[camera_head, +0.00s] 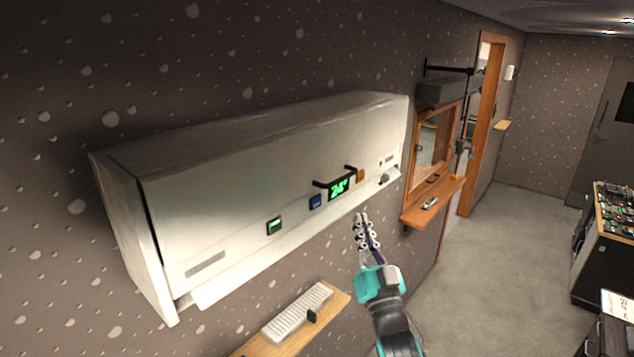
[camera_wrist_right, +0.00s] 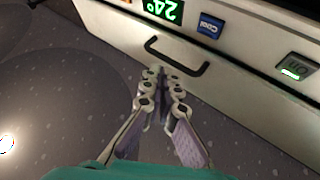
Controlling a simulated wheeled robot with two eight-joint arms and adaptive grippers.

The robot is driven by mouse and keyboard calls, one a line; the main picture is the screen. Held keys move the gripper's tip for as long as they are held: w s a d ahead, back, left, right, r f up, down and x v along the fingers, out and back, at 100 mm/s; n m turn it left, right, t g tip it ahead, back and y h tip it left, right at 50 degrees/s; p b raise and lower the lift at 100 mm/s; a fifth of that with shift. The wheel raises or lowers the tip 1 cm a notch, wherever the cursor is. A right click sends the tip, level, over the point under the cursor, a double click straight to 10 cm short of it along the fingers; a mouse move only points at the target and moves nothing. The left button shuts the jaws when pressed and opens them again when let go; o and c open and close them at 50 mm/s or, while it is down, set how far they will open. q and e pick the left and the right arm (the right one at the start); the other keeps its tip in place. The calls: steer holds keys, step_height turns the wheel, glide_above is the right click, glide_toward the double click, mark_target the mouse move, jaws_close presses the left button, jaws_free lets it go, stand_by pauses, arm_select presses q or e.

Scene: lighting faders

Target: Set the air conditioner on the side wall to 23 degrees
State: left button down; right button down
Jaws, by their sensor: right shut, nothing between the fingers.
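The white air conditioner (camera_head: 270,180) hangs on the side wall; its lit green display (camera_head: 339,187) reads 24°. A black bar handle (camera_head: 334,177) stands out above the display; in the right wrist view the handle (camera_wrist_right: 178,57) appears upside down with the display (camera_wrist_right: 162,9). A blue Cool button (camera_head: 315,202) and a dark On button with a green light (camera_head: 274,226) sit left of the display, an orange button (camera_head: 360,176) right of it. My right gripper (camera_head: 364,222) is shut and empty, its fingertips (camera_wrist_right: 162,78) near the handle; contact cannot be told. My left gripper is not in view.
A rack with equipment (camera_head: 610,235) stands at the far right. The carpet (camera_head: 490,260) between is clear.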

mark_target(316, 202)
steer(key=shift+a, duration=0.1)
stand_by(0.3)
steer(key=shift+w+a+b, duration=0.15)
steer(key=shift+w+a, duration=0.7)
steer(key=shift+a, duration=0.3)
steer(key=shift+w+a+b, duration=0.2)
steer(key=shift+w+a, duration=0.65)
steer(key=shift+a, duration=0.35)
steer(key=shift+w+a+b, duration=0.15)
steer(key=shift+w+a, duration=0.7)
steer(key=shift+a, duration=0.3)
steer(key=shift+r, duration=0.1)
steer(key=shift+w+a, duration=0.25)
steer(key=shift+a, duration=0.1)
